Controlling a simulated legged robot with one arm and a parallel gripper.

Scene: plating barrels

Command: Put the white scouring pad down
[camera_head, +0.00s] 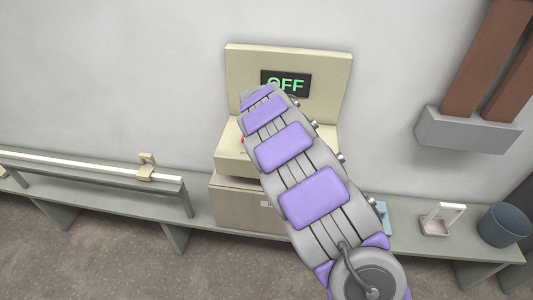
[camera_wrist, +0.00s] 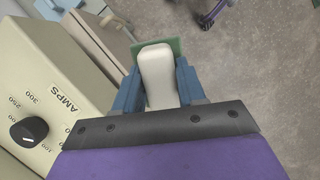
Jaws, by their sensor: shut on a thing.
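In the wrist view, the white scouring pad (camera_wrist: 158,75) is a pale rounded block with a green layer (camera_wrist: 175,46) showing at its far end. My gripper (camera_wrist: 159,82) has its blue fingers shut on the block's two sides and holds it above the floor, beside the cream control box. In the head view my own arm reaches across the box, and my gripper and the pad are hidden behind it.
The cream control box (camera_head: 235,75) shows OFF; its AMPS dial has a black knob (camera_wrist: 29,131). A long grey-green bench (camera_head: 405,240) runs along the wall. It carries a white-handled item (camera_head: 436,228), a dark bucket (camera_head: 504,227) and a rail (camera_head: 90,168) with a beige piece (camera_head: 147,172).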

